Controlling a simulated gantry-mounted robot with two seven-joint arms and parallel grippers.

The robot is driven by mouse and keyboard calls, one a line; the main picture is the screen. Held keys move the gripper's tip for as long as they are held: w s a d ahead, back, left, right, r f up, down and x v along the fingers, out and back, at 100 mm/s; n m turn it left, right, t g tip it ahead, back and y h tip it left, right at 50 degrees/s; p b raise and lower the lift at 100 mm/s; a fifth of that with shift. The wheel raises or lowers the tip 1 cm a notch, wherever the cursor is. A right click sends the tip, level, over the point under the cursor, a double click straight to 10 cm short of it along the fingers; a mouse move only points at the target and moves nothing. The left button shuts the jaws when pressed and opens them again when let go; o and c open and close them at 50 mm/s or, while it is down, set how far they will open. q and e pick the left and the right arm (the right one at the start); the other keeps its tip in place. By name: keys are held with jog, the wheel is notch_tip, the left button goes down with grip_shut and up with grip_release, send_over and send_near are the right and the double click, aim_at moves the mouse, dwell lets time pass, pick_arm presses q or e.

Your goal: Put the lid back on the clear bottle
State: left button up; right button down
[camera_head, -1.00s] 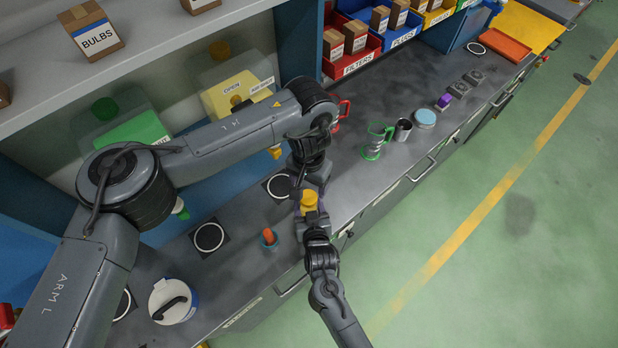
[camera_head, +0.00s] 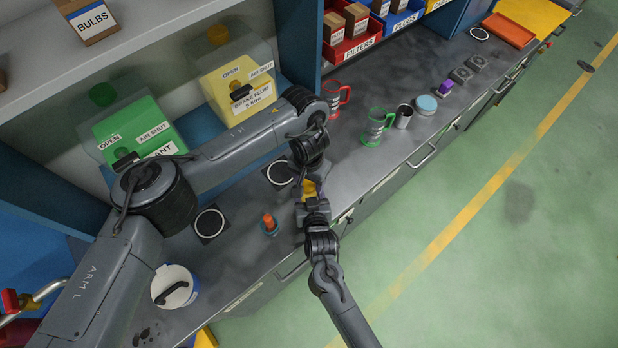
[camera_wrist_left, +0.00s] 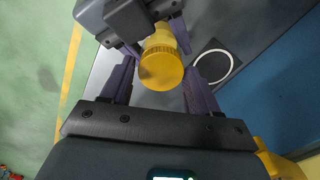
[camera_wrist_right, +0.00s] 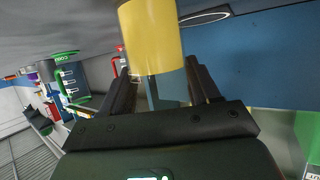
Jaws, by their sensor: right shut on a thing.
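The yellow lid (camera_wrist_left: 161,68) shows between the spread fingers of my left gripper (camera_wrist_left: 160,82), with narrow gaps at its sides. My right gripper (camera_wrist_right: 162,85) is shut on the bottle. In the head view my left gripper (camera_head: 308,178) comes down from above and my right gripper (camera_head: 314,203) comes up from below, meeting at the yellow lid (camera_head: 309,189). The bottle is hidden there.
A small cup with an orange item (camera_head: 269,225) stands left of the grippers. A white tub (camera_head: 174,287), a green-framed mug (camera_head: 376,127) and a red-framed mug (camera_head: 335,97) are on the counter (camera_head: 245,265). Yellow (camera_head: 238,88) and green (camera_head: 135,130) containers stand behind.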

pick_arm(q)
jog(key=c, duration=0.8)
jog(key=m, duration=0.7)
jog(key=shift+m, duration=0.3)
jog(key=m, duration=0.5)
jog(key=shift+s, duration=0.15)
jog(key=o, duration=1.1)
jog(key=shift+d, duration=0.1)
jog(key=shift+o, duration=0.2)
jog(key=shift+s, duration=0.15)
